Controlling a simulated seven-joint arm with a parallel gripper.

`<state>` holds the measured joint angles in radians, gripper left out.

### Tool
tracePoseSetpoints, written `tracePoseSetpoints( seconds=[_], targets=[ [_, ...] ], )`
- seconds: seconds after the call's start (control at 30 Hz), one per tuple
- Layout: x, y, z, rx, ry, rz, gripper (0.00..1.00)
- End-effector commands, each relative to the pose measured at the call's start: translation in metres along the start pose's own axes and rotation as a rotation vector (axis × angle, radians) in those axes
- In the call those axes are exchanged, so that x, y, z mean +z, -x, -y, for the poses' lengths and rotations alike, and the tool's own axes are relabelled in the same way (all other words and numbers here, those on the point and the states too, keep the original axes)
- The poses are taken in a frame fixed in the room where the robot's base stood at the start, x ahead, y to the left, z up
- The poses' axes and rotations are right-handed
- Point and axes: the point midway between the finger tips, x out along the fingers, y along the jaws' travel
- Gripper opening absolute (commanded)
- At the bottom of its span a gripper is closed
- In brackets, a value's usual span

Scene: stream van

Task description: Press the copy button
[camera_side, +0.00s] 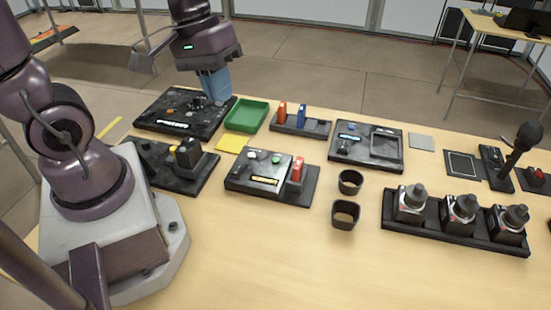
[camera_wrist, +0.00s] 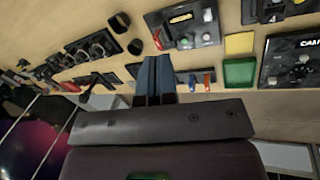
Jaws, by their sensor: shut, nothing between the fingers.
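A black box (camera_side: 240,178) with a white button (camera_side: 252,154), a green button (camera_side: 276,158), a yellow label (camera_side: 264,180) and a red-orange block (camera_side: 297,168) at its right end stands mid-table. I cannot read the label or tell which button is copy. The box also shows at the top of the wrist view (camera_wrist: 187,32). My gripper (camera_side: 216,90) has blue fingers, shut and empty, and hangs above the back of the table near the large black panel, apart from the box. The fingers also show in the wrist view (camera_wrist: 155,72).
The black panel (camera_side: 160,104), green tray (camera_side: 246,114), yellow pad (camera_side: 233,144) and a rack (camera_side: 315,128) with a red and a blue block are nearby. Two dark cups (camera_side: 345,214) and a rack of bottles (camera_side: 455,232) stand to the right. The front tabletop is clear.

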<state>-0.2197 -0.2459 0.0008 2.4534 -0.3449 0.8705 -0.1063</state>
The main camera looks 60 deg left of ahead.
Motion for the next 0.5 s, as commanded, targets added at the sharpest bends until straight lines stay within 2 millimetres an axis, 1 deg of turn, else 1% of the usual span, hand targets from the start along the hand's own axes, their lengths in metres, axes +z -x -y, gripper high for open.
tracePoseSetpoints(
  seconds=[0.03, 0.17, 0.2, 0.27, 0.3, 0.37, 0.4, 0.47, 0.5],
  targets=[
    [-0.005, -0.012, 0.0, 0.033, 0.127, 0.048, 0.0],
    [-0.019, -0.039, -0.005, 0.133, 0.499, 0.148, 0.0],
    [-0.025, -0.047, -0.007, 0.161, 0.626, 0.178, 0.0],
    [-0.034, -0.06, -0.007, 0.202, 0.826, 0.222, 0.0],
    [-0.042, -0.069, -0.007, 0.23, 0.967, 0.249, 0.0],
    [-0.053, -0.081, -0.006, 0.269, 1.186, 0.29, 0.0],
    [-0.061, -0.089, -0.005, 0.293, 1.333, 0.315, 0.0],
    [-0.073, -0.101, -0.002, 0.329, 1.553, 0.35, 0.0],
    [-0.081, -0.108, 0.001, 0.351, 1.696, 0.372, 0.0]
  ],
)
